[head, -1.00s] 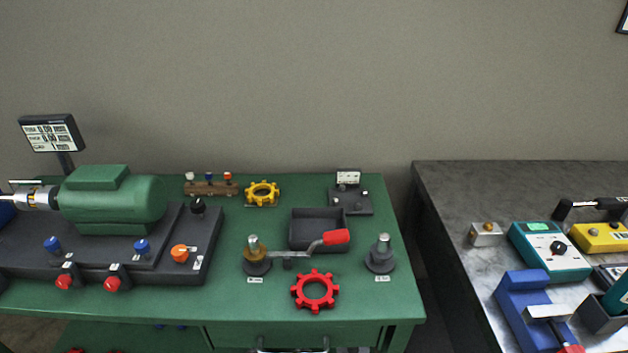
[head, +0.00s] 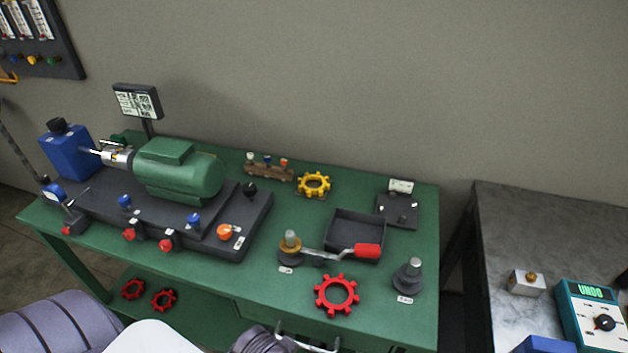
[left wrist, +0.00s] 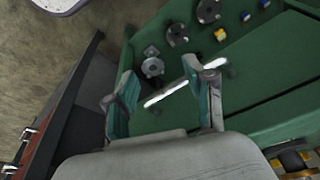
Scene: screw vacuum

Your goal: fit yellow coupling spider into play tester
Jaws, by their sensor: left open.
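The yellow coupling spider (head: 313,185), a toothed ring, lies flat toward the back of the green bench in the head view. Two dark posts stand near the front: one with a brass collar (head: 290,250) beside a red-handled lever (head: 366,251), one plain grey (head: 409,277). Which fixture is the play tester I cannot tell. A red toothed ring (head: 336,294) lies between them. My left gripper (left wrist: 158,68) is open in the left wrist view, with a bright bar handle (left wrist: 172,95) showing between its empty-looking fingers. My right gripper is out of view.
A black tray (head: 354,236) sits mid-bench, and a small black plate fixture (head: 397,208) stands behind it. A green motor rig (head: 178,172) fills the left side. A grey bench (head: 540,235) is across a gap at right. Red rings (head: 163,300) lie on the lower shelf.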

